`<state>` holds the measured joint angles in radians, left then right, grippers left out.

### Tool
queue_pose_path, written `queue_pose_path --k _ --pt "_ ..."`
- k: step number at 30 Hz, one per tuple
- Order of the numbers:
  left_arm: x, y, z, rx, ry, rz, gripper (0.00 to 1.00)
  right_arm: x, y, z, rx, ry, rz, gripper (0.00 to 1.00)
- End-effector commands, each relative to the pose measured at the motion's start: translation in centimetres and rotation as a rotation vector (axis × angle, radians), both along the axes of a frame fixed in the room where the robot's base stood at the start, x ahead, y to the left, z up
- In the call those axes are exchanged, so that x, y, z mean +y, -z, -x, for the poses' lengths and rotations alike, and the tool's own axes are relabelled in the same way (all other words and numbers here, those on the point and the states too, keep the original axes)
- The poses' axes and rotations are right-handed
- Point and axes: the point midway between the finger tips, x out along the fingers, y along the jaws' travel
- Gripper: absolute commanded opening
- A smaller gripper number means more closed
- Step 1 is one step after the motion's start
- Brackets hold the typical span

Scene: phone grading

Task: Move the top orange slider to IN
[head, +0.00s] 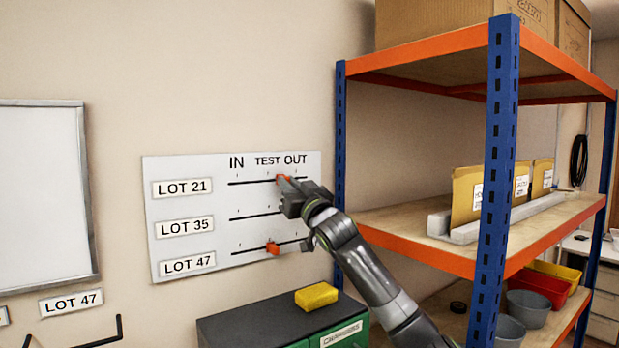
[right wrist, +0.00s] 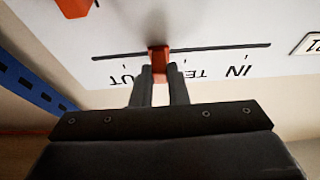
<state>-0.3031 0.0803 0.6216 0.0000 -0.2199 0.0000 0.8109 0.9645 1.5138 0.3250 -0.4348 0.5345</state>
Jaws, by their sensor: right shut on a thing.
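The white slider board (head: 215,240) hangs on the wall, with rows LOT 21, LOT 35 and LOT 47 and the headings IN, TEST and OUT. The top orange slider (head: 283,178) is in the LOT 21 slot, between the TEST and OUT marks. My right gripper (head: 287,186) is shut on this slider. In the right wrist view, where the lettering is upside down, the slider (right wrist: 158,62) is between the two fingers. The bottom slider (head: 272,248) is near TEST. My gripper hides part of the LOT 35 row. My left gripper is not in view.
A blue and orange shelf rack (head: 494,150) stands close to the board's right. A dark cabinet (head: 255,325) with a yellow sponge-like block (head: 317,296) is below. Another orange piece (right wrist: 72,8) shows in the wrist view. The wall left of the board is clear up to a whiteboard (head: 40,200).

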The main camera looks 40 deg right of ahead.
Motion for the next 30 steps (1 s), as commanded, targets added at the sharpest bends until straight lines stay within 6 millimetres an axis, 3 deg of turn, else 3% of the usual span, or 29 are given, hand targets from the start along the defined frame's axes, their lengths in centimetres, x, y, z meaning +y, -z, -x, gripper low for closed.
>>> queue_pose_path --k 6,18,30 --pt "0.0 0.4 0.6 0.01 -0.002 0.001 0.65 3.4 0.1 -1.3 -0.003 -0.004 -0.001 0.0" --pt "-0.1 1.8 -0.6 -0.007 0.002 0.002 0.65 9.9 0.1 -2.1 -0.001 -0.002 0.0 0.0" --pt "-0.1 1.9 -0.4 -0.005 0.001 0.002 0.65 11.6 0.1 -2.3 0.001 -0.001 0.0 0.0"
